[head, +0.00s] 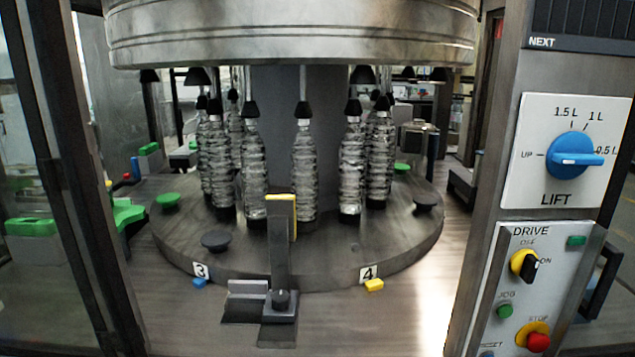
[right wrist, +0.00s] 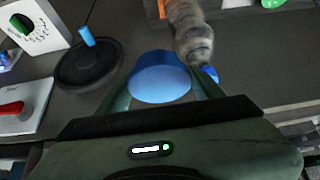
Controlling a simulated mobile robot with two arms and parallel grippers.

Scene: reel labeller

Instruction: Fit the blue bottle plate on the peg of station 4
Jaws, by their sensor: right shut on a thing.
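In the right wrist view my right gripper (right wrist: 162,90) is shut on a blue rounded piece (right wrist: 160,70), which sits between its two fingers; I take it for the blue bottle plate. Its underside is hidden. In the head view the station 4 label (head: 367,272) is on the front right rim of the round grey table (head: 330,260), with a yellow block (head: 374,285) just below it. I cannot make out a bare peg at station 4. Neither gripper shows in the head view.
Bottles (head: 304,170) stand in a ring on the table. A post with a yellow top (head: 281,215) stands in front, between labels 3 (head: 201,270) and 4. The control panel (head: 530,290) is at right. In the wrist view, a black disc (right wrist: 85,72) lies left of the gripper.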

